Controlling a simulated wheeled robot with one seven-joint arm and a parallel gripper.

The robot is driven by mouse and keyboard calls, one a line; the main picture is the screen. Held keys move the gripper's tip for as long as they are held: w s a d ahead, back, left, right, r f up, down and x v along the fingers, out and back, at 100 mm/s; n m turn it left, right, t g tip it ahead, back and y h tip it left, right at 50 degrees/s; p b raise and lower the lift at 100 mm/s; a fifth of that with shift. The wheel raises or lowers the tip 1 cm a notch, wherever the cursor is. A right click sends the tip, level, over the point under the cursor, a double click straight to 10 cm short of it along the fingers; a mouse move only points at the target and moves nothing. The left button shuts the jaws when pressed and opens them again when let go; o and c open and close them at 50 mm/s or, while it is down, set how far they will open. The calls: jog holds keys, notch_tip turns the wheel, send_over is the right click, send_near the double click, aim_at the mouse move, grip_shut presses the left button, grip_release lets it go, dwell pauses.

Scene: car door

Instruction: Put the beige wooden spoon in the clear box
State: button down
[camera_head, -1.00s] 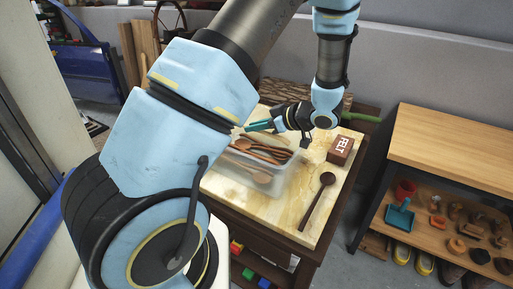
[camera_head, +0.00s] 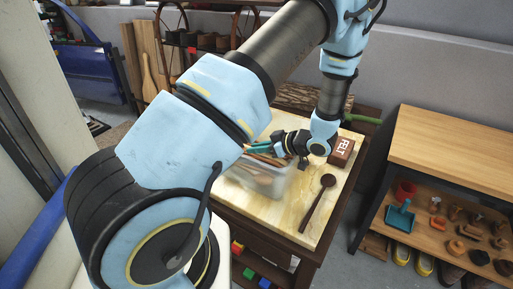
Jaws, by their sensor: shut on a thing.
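The clear box (camera_head: 268,187) stands on the pale tabletop, its left part hidden behind my arm. Several brown wooden utensils (camera_head: 265,159) show at its top. My gripper (camera_head: 262,146), with teal fingers, is low over the box's far side. It is shut on what seems to be a wooden spoon; the held part is too small and covered to make out, and I cannot tell its shade. A dark brown spoon (camera_head: 318,202) lies on the tabletop right of the box. A beige spoon-shaped wooden piece (camera_head: 149,78) stands upright against boards at the back left.
A brown FELT block (camera_head: 342,151) sits on the table (camera_head: 303,222) right of my gripper. A wooden shelf unit (camera_head: 455,150) with small items stands further right. My own arm covers much of the left and middle. Free tabletop lies around the dark spoon.

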jog(key=shift+f, duration=0.55)
jog(key=c, duration=0.8)
grip_release()
jog(key=shift+s+f, duration=0.15)
jog(key=shift+c, duration=0.2)
